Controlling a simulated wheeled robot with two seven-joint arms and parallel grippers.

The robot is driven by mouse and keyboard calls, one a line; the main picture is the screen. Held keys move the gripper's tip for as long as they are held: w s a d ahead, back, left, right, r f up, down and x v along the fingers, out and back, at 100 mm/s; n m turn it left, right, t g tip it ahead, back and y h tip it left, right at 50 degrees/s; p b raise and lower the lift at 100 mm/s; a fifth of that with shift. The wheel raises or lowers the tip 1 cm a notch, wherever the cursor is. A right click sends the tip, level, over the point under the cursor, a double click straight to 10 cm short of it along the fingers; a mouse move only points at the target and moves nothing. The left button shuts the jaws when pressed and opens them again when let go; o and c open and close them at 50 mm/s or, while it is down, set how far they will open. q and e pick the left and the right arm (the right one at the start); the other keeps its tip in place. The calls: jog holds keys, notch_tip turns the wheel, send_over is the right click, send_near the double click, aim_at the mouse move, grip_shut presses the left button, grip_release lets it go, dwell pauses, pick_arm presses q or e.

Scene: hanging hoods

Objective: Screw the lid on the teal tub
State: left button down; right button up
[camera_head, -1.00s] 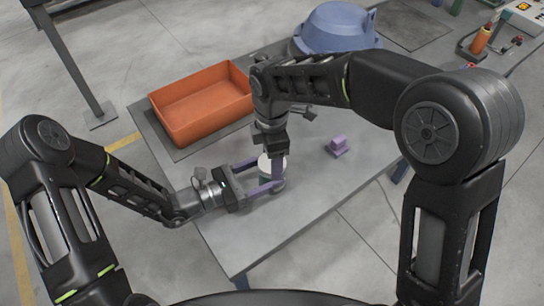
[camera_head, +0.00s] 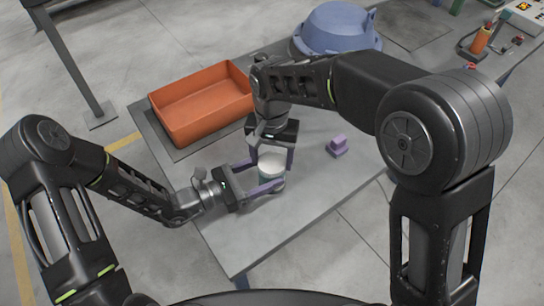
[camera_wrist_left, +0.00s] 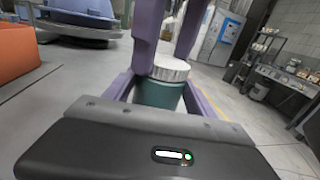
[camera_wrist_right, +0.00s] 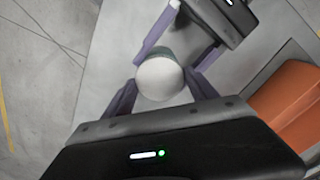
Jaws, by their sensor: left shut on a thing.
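The teal tub (camera_wrist_left: 158,94) stands upright on the grey table, with the white lid (camera_wrist_left: 171,68) on its top. Whether the lid is threaded tight cannot be told. My left gripper (camera_head: 268,174) is shut on the tub, its purple fingers low on either side of the body. My right gripper (camera_head: 272,160) points down from above, with its fingers apart on either side of the lid. The right wrist view shows the round lid (camera_wrist_right: 160,79) between those fingers, which look open around it. The tub is mostly hidden under the lid there.
An orange bin (camera_head: 204,103) stands on a dark mat at the table's left. A small purple block (camera_head: 337,146) lies right of the tub. The table's front part (camera_head: 243,238) is clear.

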jog(key=o, duration=0.4)
notch_tip(320, 180, up, 12)
dwell(0.7)
pick_arm(q)
jog(key=shift+c, duration=1.1)
grip_release()
